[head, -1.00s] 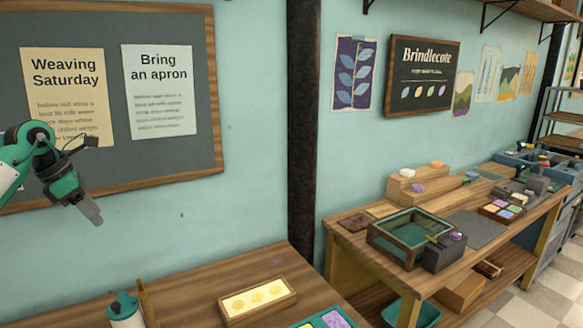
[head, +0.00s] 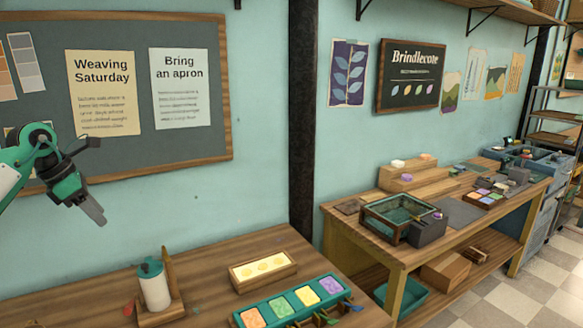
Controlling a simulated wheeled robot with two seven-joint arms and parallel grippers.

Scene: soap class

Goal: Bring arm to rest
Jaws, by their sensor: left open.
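My left gripper (head: 93,211) shows at the left of the head view, on a green and white arm. It hangs in the air in front of the notice board, pointing down and to the right. Its jaws are open, seen nearly edge-on, and nothing shows between them. It is well above the near wooden table (head: 205,250) and touches nothing there. My right arm and gripper are not in view.
A second workbench (head: 398,256) with a glass-sided box (head: 371,222) stands right. Open floor (head: 500,300) lies beyond.

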